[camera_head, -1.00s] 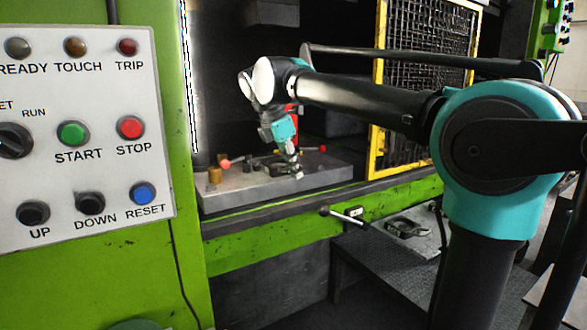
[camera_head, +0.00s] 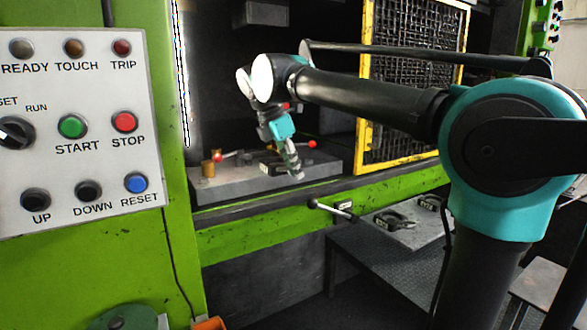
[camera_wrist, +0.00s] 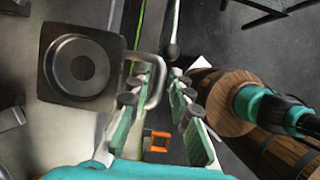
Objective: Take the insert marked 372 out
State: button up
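A dark square insert (camera_wrist: 82,68) with a round recess and a loop handle (camera_wrist: 157,82) lies on the grey press bed in the wrist view. In the head view a dark insert (camera_head: 264,170) sits on the bed (camera_head: 225,188), partly behind my gripper. No number is readable on it. My gripper (camera_wrist: 160,76) is open, pointing down near the bed's front edge, to the handle side of the insert. The handle's outer end shows between the fingertips, overlapping the left one. I cannot tell whether they touch. My gripper also shows in the head view (camera_head: 296,174).
A lever (camera_head: 333,210) sticks out from the green front beam. Two other handled inserts (camera_head: 394,220) (camera_head: 430,202) lie on a side table at right. A yellow-framed mesh guard (camera_head: 411,80) stands right of the press opening. Red-tipped rods lie behind on the bed.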

jog(key=shift+o, duration=0.6)
jog(key=v, duration=1.2)
jog(key=shift+w, duration=0.1)
